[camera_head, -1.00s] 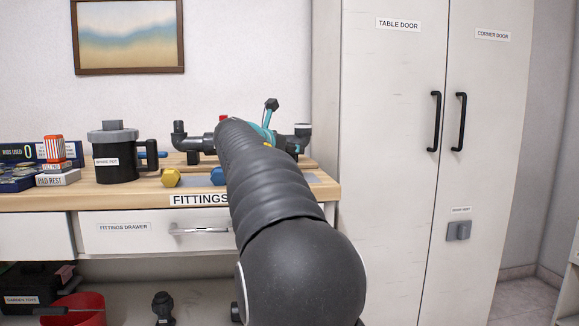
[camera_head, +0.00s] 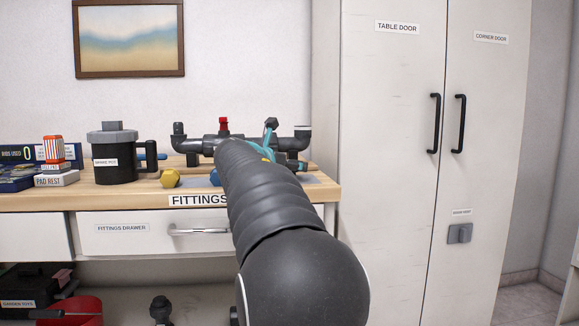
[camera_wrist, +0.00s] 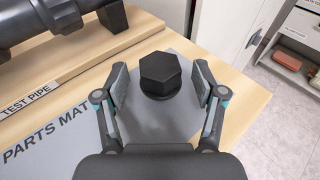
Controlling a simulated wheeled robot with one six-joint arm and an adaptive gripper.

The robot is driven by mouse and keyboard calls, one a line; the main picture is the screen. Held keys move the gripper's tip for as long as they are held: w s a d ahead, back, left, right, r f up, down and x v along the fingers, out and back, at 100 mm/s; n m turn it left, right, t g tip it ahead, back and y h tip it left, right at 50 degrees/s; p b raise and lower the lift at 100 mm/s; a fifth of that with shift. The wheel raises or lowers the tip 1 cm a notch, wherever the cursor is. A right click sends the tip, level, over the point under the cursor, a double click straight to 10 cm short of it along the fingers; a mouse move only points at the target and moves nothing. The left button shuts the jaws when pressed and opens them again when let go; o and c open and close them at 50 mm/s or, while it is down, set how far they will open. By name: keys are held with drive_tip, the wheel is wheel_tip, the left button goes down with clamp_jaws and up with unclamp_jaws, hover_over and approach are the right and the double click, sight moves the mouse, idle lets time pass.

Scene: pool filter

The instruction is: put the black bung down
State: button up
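The black bung (camera_wrist: 160,76) has a hexagonal head facing up and appears to stand upright on the grey parts mat (camera_wrist: 60,150), near its far end. My gripper (camera_wrist: 159,82) is open in the wrist view, with one finger on each side of the bung. A gap shows between each finger and the bung. In the head view, my arm hides most of the mat, and I cannot make out the bung there. The teal parts of my gripper (camera_head: 268,145) show past the end of my arm.
The dark test pipe (camera_head: 208,146) with a red part on top lies behind the mat, on a wooden board; it also shows in the wrist view (camera_wrist: 40,22). A spare pot (camera_head: 115,160) and a yellow fitting (camera_head: 170,178) stand left. The bench's right edge is close.

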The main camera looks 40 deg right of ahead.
drive_tip(key=shift+r, duration=0.1)
drive_tip(key=shift+a+r, duration=0.15)
drive_tip(key=v, duration=1.1)
drive_tip(key=shift+s+a+p, duration=0.25)
drive_tip(key=shift+a+p, duration=0.05)
drive_tip(key=shift+p, duration=0.15)
drive_tip(key=s+a+f+m+y, duration=0.7)
drive_tip(key=s+a+f+m, duration=0.4)
drive_tip(key=f, duration=0.5)
drive_tip(key=s+a+f+m+y, duration=0.7)
drive_tip(key=s+a+f+m, duration=0.3)
drive_tip(key=s+a+f, duration=0.4)
wheel_tip(320, 180, down, 2)
drive_tip(key=shift+s+a+f+m+t+y, duration=0.2)
drive_tip(key=shift+a+m+t+y, duration=0.15)
drive_tip(key=shift+a, duration=0.6)
